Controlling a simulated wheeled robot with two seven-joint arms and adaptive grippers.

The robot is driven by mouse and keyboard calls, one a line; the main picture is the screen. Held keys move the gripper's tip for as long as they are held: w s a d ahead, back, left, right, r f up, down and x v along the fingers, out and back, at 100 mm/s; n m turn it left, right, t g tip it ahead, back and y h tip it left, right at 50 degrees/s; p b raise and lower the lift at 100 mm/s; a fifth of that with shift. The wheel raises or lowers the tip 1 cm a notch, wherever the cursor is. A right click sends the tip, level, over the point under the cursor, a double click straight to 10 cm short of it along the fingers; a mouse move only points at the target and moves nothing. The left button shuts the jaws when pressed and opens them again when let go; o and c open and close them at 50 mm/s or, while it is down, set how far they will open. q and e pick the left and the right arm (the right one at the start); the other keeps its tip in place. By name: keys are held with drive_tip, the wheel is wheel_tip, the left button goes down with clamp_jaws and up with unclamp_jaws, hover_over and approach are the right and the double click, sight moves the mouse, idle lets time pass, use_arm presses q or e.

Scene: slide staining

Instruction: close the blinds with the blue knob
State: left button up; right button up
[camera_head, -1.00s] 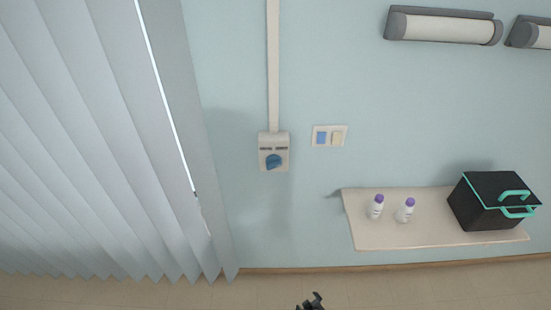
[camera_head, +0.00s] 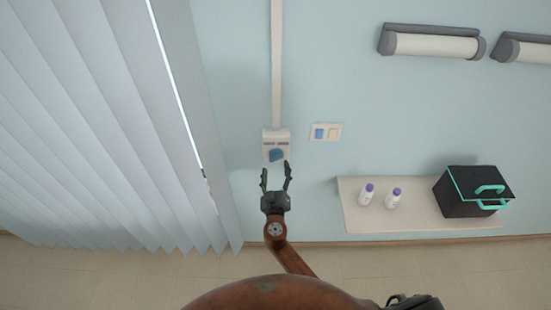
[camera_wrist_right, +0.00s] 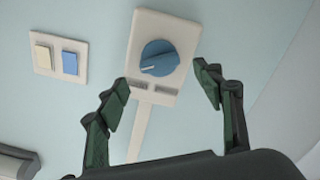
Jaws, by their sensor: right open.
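The blue knob (camera_head: 276,155) sits on a pale wall box (camera_head: 270,135) to the right of the blinds. In the right wrist view the round knob (camera_wrist_right: 159,58) shows a light pointer line. My right gripper (camera_head: 276,177) is open and empty just below the knob. In the wrist view its fingers (camera_wrist_right: 168,90) spread to either side of the box's lower part, and I see no contact with the knob. The grey vertical blinds (camera_head: 95,130) hang on the left as angled slats, with a thin bright gap near their right edge. My left gripper is not clearly seen.
A wall plate with a blue and a cream switch (camera_head: 326,132) is right of the box. Wall lamps (camera_head: 432,44) are above. A conduit (camera_head: 277,65) runs up from the box.

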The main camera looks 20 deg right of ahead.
sight(276, 159)
drive_tip(key=p+x, duration=0.1)
drive_tip(key=x, duration=0.4)
drive_tip(key=shift+w, duration=0.1)
use_arm(q)
drive_tip(key=shift+w+r, duration=0.3)
drive_tip(key=shift+r, duration=0.2)
drive_tip(key=shift+w+r, duration=0.25)
drive_tip(key=shift+r, duration=0.2)
use_arm(e)
drive_tip(key=shift+c, duration=0.7)
drive_tip(key=c, duration=1)
use_arm(q)
drive_tip(key=shift+s+a, duration=0.1)
drive_tip(key=shift+s, duration=0.05)
